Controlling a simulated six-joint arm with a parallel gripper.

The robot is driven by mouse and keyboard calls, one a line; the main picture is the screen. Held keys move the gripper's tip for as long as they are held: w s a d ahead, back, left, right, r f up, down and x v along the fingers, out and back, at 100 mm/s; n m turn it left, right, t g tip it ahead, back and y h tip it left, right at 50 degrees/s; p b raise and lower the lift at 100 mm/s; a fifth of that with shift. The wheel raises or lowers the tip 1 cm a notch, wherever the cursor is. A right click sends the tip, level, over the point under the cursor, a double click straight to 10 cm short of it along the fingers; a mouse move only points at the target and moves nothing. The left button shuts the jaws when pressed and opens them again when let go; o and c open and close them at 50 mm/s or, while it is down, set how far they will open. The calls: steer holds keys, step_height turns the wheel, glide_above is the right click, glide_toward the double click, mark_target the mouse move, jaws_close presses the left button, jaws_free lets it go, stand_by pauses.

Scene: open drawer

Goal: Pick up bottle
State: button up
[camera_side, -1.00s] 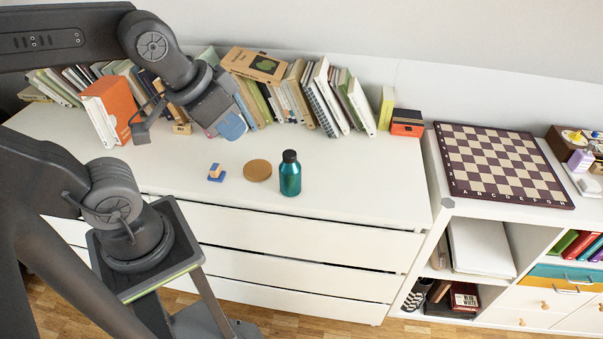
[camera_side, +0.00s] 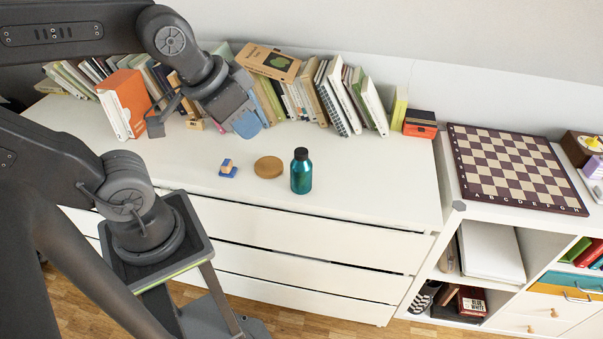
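A teal bottle (camera_side: 301,173) with a black cap stands upright near the front edge of the white dresser top (camera_side: 370,185). Nothing touches it. My gripper (camera_side: 200,125) is open, with its two fingers spread wide and nothing visible between them. It hangs up and left of the bottle in the picture, in front of the row of books, clearly apart from the bottle. I cannot tell its exact height above the dresser.
A round tan disc (camera_side: 268,167) lies just left of the bottle, and a small blue and wooden block (camera_side: 228,169) lies farther left. Books (camera_side: 340,98) line the back of the dresser. A chessboard (camera_side: 515,165) lies on the shelf unit at right. Dresser top right of the bottle is clear.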

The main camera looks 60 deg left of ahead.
steer(key=o, duration=1.3)
steer(key=shift+o, duration=0.2)
steer(key=n+g, duration=0.6)
steer(key=n, duration=1.2)
glide_above(301, 151)
step_height(301, 151, down, 10)
steer(key=f, duration=0.8)
steer(key=shift+w+d, duration=0.1)
steer(key=shift+d, duration=0.25)
steer(key=shift+a+f, duration=0.15)
steer(key=shift+f, duration=1.4)
steer(key=shift+a+f, duration=0.15)
steer(key=shift+f, duration=1.4)
